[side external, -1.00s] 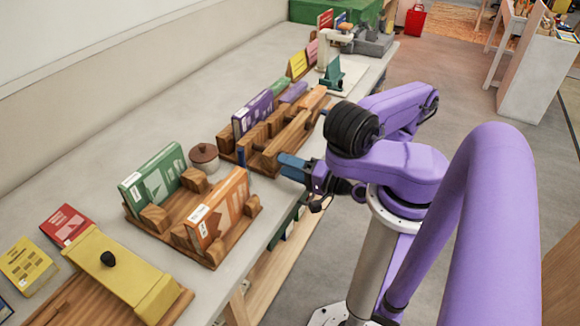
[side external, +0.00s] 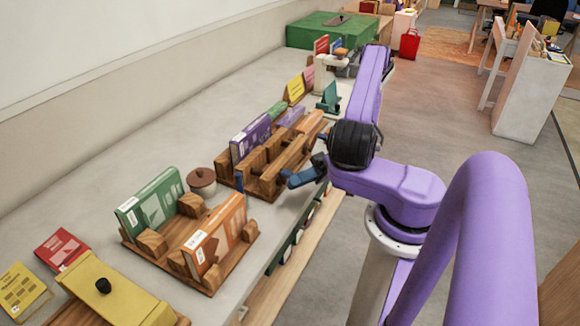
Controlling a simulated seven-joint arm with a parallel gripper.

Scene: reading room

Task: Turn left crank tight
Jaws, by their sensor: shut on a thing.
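A wooden book press (side external: 267,184) stands near the front edge of the long bench, with a purple book (side external: 250,138) upright at its back. My gripper (side external: 290,179), with blue fingers, is at the press's front side, facing it from the right. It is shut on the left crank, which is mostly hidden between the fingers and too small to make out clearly. The crank's angle and how tight the press is cannot be told.
A wooden stand with a green book (side external: 150,204) and an orange book (side external: 216,236) is nearer the camera. A brown-lidded jar (side external: 201,178) stands behind. A yellow block (side external: 115,290) is at the front left. A teal stand (side external: 329,97) is farther along.

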